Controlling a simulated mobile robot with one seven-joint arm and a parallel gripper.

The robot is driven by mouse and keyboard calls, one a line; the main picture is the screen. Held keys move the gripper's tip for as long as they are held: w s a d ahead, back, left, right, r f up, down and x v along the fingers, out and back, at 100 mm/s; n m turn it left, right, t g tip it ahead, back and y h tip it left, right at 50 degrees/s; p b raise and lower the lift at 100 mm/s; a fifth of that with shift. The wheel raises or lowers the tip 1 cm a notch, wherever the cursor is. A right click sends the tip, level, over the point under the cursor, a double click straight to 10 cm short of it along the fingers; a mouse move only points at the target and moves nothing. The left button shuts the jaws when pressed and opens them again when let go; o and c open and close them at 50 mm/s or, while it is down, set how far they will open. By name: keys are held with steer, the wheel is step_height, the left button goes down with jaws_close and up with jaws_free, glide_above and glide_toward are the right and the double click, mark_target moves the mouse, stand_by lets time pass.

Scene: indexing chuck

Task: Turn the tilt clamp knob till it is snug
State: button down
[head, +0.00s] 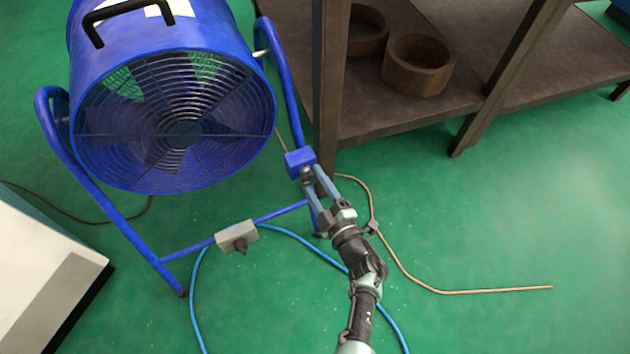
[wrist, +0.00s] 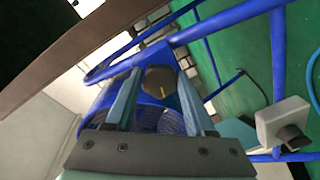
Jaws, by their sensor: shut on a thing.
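The blue drum fan (head: 165,35) stands in a blue tube frame on the green floor, its grille facing front. A blue clamp block (head: 300,160) sits on the right side of the frame. In the head view the knob (head: 306,174) is small and partly hidden by the fingers. My gripper (head: 312,182) is shut on the knob; its two blue-grey fingers (wrist: 155,95) lie on either side of it.
A grey box (head: 236,236) with a dark knob sits on the frame's lower crossbar. A blue cable (head: 290,234) and a thin brown cord (head: 430,289) lie on the floor. A brown shelf unit (head: 420,100) holding round brown pieces stands close right. Floor at right is mostly clear.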

stand_by(0.3)
steer(key=shift+c, duration=1.4)
jaws_free()
steer(key=p+v, duration=0.5)
steer(key=v, duration=0.8)
steer(key=shift+a, duration=0.1)
